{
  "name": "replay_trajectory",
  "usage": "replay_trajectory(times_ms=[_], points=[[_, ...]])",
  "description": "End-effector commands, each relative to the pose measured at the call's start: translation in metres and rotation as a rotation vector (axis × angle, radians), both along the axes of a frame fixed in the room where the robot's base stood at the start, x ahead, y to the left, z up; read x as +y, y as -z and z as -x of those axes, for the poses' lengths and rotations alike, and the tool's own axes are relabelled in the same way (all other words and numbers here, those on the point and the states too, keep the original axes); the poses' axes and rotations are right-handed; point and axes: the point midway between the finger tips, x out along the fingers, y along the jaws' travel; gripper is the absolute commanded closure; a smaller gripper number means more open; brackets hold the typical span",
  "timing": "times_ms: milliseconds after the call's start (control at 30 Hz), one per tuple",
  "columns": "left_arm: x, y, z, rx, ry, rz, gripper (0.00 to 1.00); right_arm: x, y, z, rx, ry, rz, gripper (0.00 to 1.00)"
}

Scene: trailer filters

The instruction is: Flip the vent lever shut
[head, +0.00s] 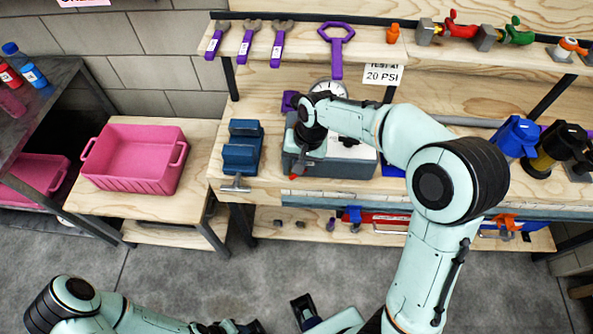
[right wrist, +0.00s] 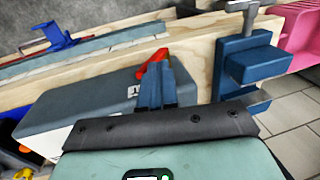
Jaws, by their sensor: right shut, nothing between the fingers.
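A small red lever (head: 293,177) shows at the front left corner of a grey box (head: 345,168) on the wooden bench. In the right wrist view the red lever (right wrist: 152,62) stands tilted just beyond my fingertips, at the end of the grey box (right wrist: 95,105). My right gripper (right wrist: 155,72) is shut and empty. Its blue fingers cover the lower part of the lever, and I cannot tell whether they touch it. In the head view my right wrist hides part of the box. My left gripper (head: 240,327) is low at the bottom edge, partly cut off.
A blue vise (head: 240,150) stands left of the box, close to my right gripper. A pink bin (head: 135,160) sits on a lower table farther left. Purple wrenches (head: 247,42) hang behind. Blue and black pitcher-like items (head: 515,137) stand at the right.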

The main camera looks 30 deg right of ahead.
Motion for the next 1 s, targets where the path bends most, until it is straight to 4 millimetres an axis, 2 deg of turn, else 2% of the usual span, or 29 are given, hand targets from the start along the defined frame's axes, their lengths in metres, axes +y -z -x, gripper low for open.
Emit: replay_trajectory(times_ms=[33,300,667,1000], points=[[0.000,0.015,0.005,0.006,0.000,0.000,0.57,-0.005,0.007,0.003,-0.023,0.008,-0.038,1.00],[0.000,0.049,0.014,0.016,-0.001,0.000,0.57,-0.020,0.014,0.012,-0.154,0.010,-0.254,1.00],[0.001,0.059,0.006,-0.015,-0.007,-0.005,0.57,-0.032,0.023,0.020,-0.151,-0.002,-0.249,1.00],[0.000,0.057,0.006,-0.014,-0.006,-0.005,0.57,-0.029,0.022,0.018,-0.150,-0.004,-0.249,1.00]])
